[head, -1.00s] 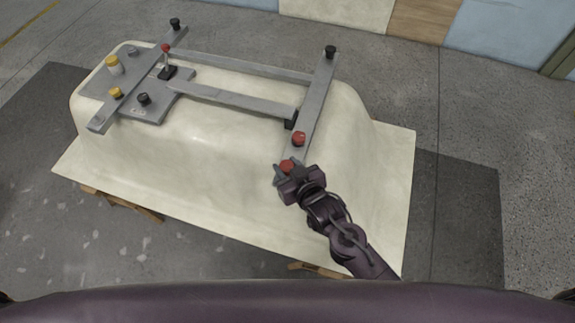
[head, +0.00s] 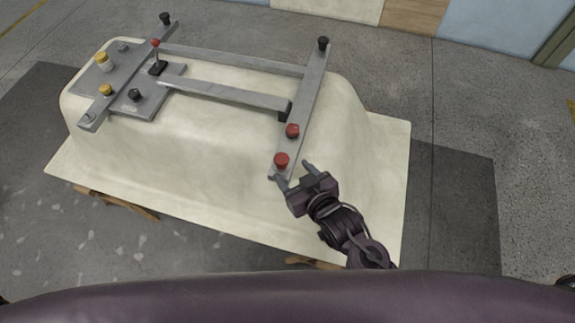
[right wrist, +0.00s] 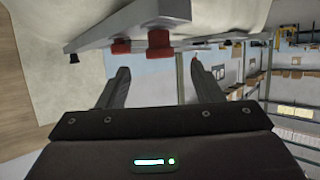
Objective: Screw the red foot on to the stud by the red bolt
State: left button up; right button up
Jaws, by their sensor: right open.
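The red foot (head: 282,160) is at the near end of the right crossbar (head: 312,90), its cap on top. It also shows in the right wrist view (right wrist: 158,42) against the bar. The red bolt (head: 292,131) is just behind it on the same bar, smaller in the right wrist view (right wrist: 120,47). The stud is hidden under the foot; I cannot tell how tightly the foot sits. My right gripper (head: 291,171) is open and empty, its fingertips just short of the foot, one on either side. My left gripper is not in view.
The crossbar is part of a grey frame on an upturned cream bathtub shell (head: 200,150). Black feet (head: 323,43) stand on far bar ends. Yellow knobs (head: 103,62) and a red-topped lever (head: 155,44) are at the left. The shell's near side is clear.

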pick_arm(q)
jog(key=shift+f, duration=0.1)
pick_arm(e)
jog(key=shift+s+d+r, duration=0.2)
jog(key=shift+s+r, duration=0.05)
jog(key=shift+s, duration=0.1)
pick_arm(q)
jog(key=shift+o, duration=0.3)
